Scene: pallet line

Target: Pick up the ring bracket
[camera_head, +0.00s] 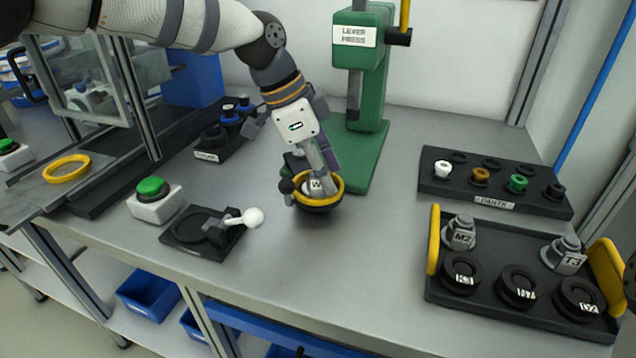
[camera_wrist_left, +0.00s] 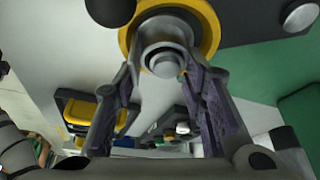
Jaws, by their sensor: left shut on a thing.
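A round black part with a yellow rim, which I take to be the ring bracket (camera_head: 319,205), is under my left gripper (camera_head: 318,178) in front of the green press. A grey piece marked W shows in its middle. My left gripper points down and is shut on the part. In the left wrist view the yellow rim (camera_wrist_left: 212,22) and a grey round hub (camera_wrist_left: 163,62) lie at the fingertips (camera_wrist_left: 160,75). I cannot tell whether the part touches the table.
The lever press (camera_head: 362,80) stands behind. A black fixture (camera_head: 195,240) with a white-knobbed lever and a green button box (camera_head: 155,200) are left. A parts rack (camera_head: 440,188) and a yellow-handled tray (camera_head: 432,290) are right. The table's front middle is clear.

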